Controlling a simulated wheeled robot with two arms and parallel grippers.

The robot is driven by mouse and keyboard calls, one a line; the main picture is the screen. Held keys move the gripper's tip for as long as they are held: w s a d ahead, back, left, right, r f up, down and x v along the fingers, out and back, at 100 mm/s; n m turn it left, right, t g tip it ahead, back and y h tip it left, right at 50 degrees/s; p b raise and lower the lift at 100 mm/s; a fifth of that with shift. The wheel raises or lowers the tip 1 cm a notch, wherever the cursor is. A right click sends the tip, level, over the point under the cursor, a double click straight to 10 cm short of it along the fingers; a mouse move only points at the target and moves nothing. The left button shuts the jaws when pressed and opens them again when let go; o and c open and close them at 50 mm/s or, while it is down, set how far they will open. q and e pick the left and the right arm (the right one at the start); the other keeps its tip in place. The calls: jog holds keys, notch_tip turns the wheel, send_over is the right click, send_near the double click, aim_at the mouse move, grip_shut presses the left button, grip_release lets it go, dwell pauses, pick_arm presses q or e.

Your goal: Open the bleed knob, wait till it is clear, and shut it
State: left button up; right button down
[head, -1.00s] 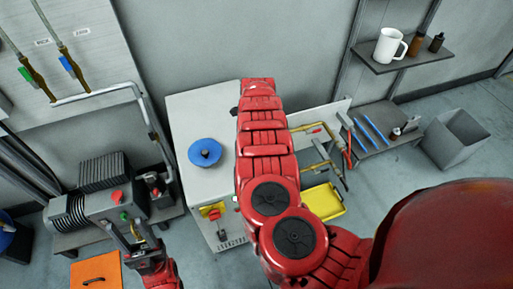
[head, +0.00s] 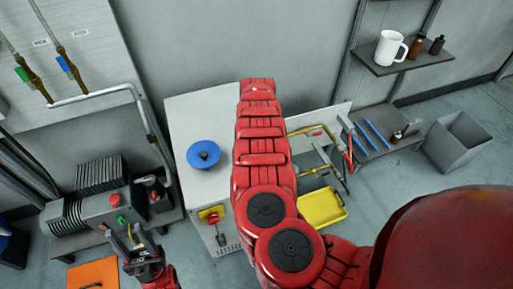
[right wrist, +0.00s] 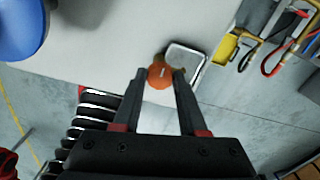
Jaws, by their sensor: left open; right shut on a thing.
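In the right wrist view an orange round knob (right wrist: 160,75) with a pale mark on its face sits between the fingertips of my right gripper (right wrist: 161,79), which is shut on it. A grey rectangular piece (right wrist: 186,62) with a pale rim is just beyond the knob; what it holds cannot be told. In the head view my red right arm hides the right gripper and the knob. My left gripper (head: 130,243) is open and empty at the lower left, in front of the grey pump machine (head: 112,207).
A pale cabinet (head: 180,120) carries a blue disc (head: 203,155) and a red knob on a yellow plate (head: 212,215). A yellow tray (head: 322,207) lies right of my arm. A shelf (head: 400,60) holds a white mug (head: 390,48). A grey bin (head: 458,140) stands at right.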

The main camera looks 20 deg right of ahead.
jog(key=shift+c, duration=2.3)
grip_release()
notch_tip(320, 180, up, 17)
jog(key=b, duration=0.2)
jog(key=shift+r+b, duration=0.2)
jog(key=shift+b, duration=0.2)
